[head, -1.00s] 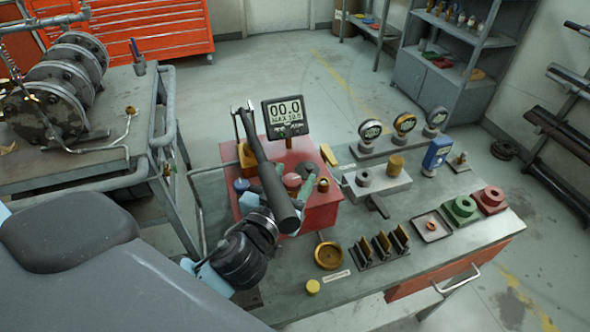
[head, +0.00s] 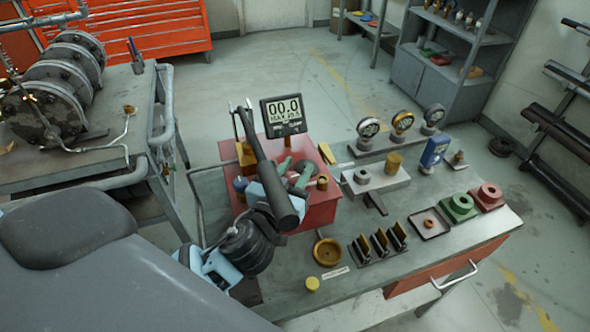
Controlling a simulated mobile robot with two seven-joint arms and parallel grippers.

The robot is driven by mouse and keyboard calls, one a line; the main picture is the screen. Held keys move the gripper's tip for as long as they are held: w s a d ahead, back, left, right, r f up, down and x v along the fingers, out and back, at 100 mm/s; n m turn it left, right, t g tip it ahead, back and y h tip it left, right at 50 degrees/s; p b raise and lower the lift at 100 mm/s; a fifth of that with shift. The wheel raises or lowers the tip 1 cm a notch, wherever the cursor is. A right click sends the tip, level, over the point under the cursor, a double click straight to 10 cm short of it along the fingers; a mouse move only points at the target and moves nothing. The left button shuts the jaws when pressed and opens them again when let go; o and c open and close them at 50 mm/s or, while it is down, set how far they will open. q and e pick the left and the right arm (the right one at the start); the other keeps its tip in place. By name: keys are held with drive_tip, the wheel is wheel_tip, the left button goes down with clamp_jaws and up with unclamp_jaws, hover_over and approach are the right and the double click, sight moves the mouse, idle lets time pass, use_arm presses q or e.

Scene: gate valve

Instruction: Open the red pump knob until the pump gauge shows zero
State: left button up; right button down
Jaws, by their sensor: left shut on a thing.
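The red pump (head: 322,208) stands on the grey workbench. Its gauge (head: 283,108) is upright at the back and reads 00.0, with smaller MAX text below. The black pump lever (head: 265,165) slants across the front of the pump. My left gripper (head: 291,172) is over the pump top, just right of the lever, with its green fingers low among the fittings. It is shut on what appears to be the red pump knob, which my gripper and the lever hide. My right gripper is not in view.
Small dial gauges (head: 402,121), a blue meter (head: 434,151) and a grey block (head: 376,180) stand to the right. A brass dish (head: 327,252), a slotted rack (head: 378,245) and green (head: 459,208) and red blocks (head: 487,196) lie nearer the front. A cart with flanged equipment (head: 65,85) is at left.

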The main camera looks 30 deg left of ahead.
use_arm(q)
drive_tip(key=shift+a+n+y+b, duration=0.1)
drive_tip(key=shift+n+y+b, duration=0.3)
drive_tip(key=shift+n+y, duration=0.6)
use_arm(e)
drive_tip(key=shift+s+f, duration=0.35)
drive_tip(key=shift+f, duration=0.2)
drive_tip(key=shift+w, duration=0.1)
use_arm(q)
drive_tip(key=o, duration=1)
drive_tip(key=shift+c, duration=0.2)
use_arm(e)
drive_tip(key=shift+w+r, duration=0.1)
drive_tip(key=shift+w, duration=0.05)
use_arm(q)
drive_tip(key=shift+s, duration=0.1)
drive_tip(key=shift+s+f, duration=0.1)
drive_tip(key=shift+s, duration=0.25)
drive_tip(key=s+d+b, duration=0.1)
drive_tip(key=s, duration=0.5)
drive_tip(key=shift+s+d+b, duration=0.3)
drive_tip(key=shift+s+d, duration=0.05)
drive_tip(key=shift+s, duration=0.05)
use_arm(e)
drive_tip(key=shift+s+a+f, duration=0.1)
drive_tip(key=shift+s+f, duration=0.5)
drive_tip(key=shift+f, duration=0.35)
